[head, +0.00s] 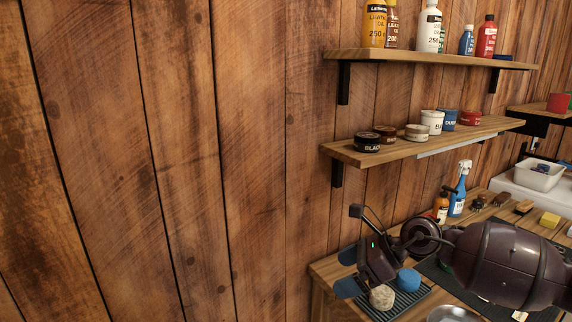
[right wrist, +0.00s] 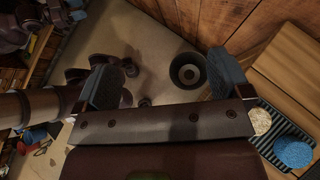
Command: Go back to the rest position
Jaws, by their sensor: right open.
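My right gripper (head: 348,272) hangs at the left end of the wooden workbench (head: 325,268), near the plank wall. Its two blue-grey fingers are spread with nothing between them. In the right wrist view the open fingers (right wrist: 167,82) stand wide apart above the floor. A round beige sponge (head: 382,298) and a round blue sponge (head: 408,280) lie on a dark ribbed mat (head: 420,297) close to the gripper. Both sponges also show at the right of the right wrist view. My left gripper does not show in the head view.
Two wall shelves (head: 395,148) hold bottles and jars above the bench. A blue spray bottle (head: 459,190), an orange bottle (head: 441,208), brushes and a yellow sponge (head: 550,220) stand farther along the bench. A dark round container (right wrist: 188,71) is on the floor. The left wall is bare.

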